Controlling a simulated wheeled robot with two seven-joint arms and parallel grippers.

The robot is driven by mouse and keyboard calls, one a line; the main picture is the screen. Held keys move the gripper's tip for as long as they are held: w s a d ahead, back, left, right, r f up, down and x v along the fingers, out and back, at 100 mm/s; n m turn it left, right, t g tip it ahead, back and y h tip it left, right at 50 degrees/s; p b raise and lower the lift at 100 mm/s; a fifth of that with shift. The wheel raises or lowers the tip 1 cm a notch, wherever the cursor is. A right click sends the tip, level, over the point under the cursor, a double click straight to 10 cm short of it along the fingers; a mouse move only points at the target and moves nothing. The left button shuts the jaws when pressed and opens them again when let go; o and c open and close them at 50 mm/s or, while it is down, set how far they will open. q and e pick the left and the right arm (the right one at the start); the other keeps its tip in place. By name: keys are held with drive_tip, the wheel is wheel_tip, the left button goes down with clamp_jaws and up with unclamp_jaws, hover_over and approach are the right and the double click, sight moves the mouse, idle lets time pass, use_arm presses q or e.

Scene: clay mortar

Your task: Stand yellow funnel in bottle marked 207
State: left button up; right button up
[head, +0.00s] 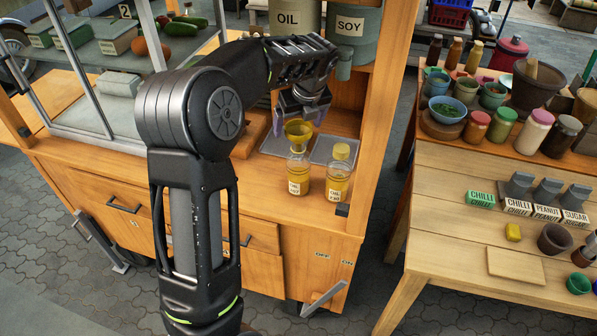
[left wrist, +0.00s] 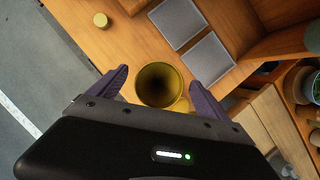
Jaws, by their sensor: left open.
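The yellow funnel (head: 298,131) stands upright at the mouth of the left clear bottle (head: 298,174) on the wooden counter; its spout appears to go into the neck. This bottle's label is too small to read surely. My left gripper (head: 301,115) is just above and around the funnel, its purple fingers apart. In the left wrist view the funnel's round mouth (left wrist: 160,84) lies between the spread fingers of the left gripper (left wrist: 158,79), with a gap visible on the right side. The wrist hides the bottle there. My right gripper is not in view.
A second bottle (head: 338,178) with a yellow cap stands close to the right. Two grey trays (left wrist: 210,58) lie behind. A small yellow round cap-like thing (left wrist: 101,20) is on the counter. A wooden post (head: 372,120) rises at the right; OIL and SOY containers (head: 351,45) are above.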

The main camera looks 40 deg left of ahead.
use_arm(q)
drive_tip(key=shift+s+d+r, duration=0.1)
drive_tip(key=shift+d+r, duration=0.05)
drive_tip(key=shift+r, duration=0.4)
drive_tip(key=v, duration=0.2)
drive_tip(key=b+v, duration=0.1)
drive_tip(key=v, duration=0.1)
drive_tip(key=shift+s+d+f+b, duration=0.2)
drive_tip(key=shift+d+b, duration=0.1)
drive_tip(key=shift+d, duration=0.1)
drive_tip(key=s+d+b, duration=0.3)
drive_tip(key=s+d, duration=0.3)
drive_tip(key=d, duration=0.3)
drive_tip(key=shift+d, duration=0.2)
drive_tip(key=shift+s+r, duration=0.1)
